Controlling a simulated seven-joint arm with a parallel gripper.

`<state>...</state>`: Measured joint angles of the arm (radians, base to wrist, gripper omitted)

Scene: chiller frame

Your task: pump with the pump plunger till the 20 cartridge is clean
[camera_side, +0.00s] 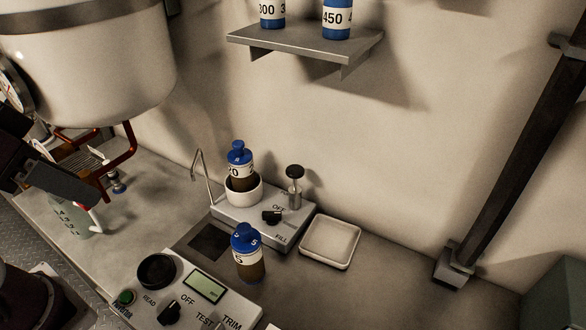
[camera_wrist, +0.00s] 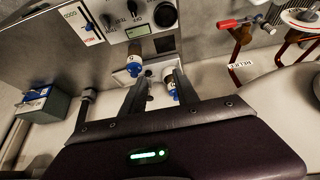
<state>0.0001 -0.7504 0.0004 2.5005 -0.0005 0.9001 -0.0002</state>
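The 20 cartridge (camera_side: 240,168), blue-capped with brown contents, stands upright in a white cup on the pump unit (camera_side: 233,215); the first digit of its label is partly turned away. In the wrist view, a blue-capped cartridge (camera_wrist: 170,84) that appears to be this one is partly hidden by my right finger. The pump plunger (camera_side: 295,173), a black knob on a metal stem, stands up at the unit's right rear. The unit's black OFF/FILL knob (camera_side: 271,216) is in front of it. My gripper (camera_wrist: 159,76) is open, its fingers apart with nothing clearly held.
Another blue-capped cartridge (camera_side: 249,262) stands in front of the pump unit, beside the meter box (camera_side: 205,290). A white tray (camera_side: 330,241) lies right of the unit. A shelf (camera_side: 305,46) with cartridges hangs above.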

